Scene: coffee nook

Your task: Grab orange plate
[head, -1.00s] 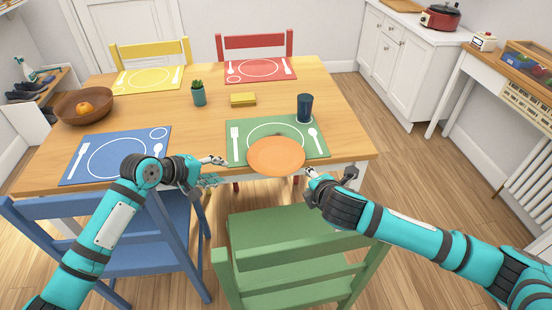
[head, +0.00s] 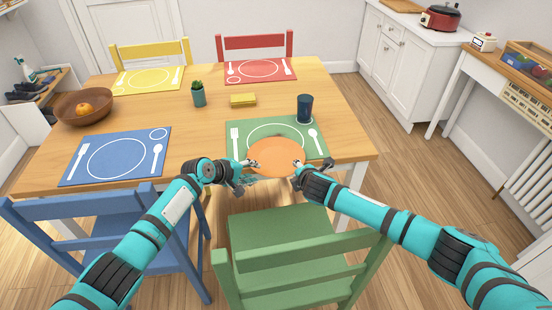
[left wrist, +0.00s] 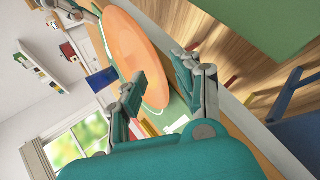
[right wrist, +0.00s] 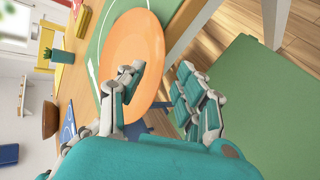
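The orange plate (head: 273,157) lies at the near edge of the green placemat (head: 235,127), its near rim reaching past the table edge. My left gripper (head: 248,170) is open at the plate's left rim. In the left wrist view, the plate (left wrist: 140,50) reaches in between the spread fingers (left wrist: 160,88). My right gripper (head: 299,169) is at the plate's right rim. In the right wrist view, its fingers (right wrist: 158,88) are apart, with the plate's rim (right wrist: 150,55) at the gap. I cannot tell whether any finger touches the plate.
A green chair (head: 280,235) stands under both grippers, and a blue chair (head: 110,215) is at the left. A dark blue cup (head: 304,108) stands at the placemat's far right. A small plant (head: 198,93) and a yellow block (head: 243,100) are farther back.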

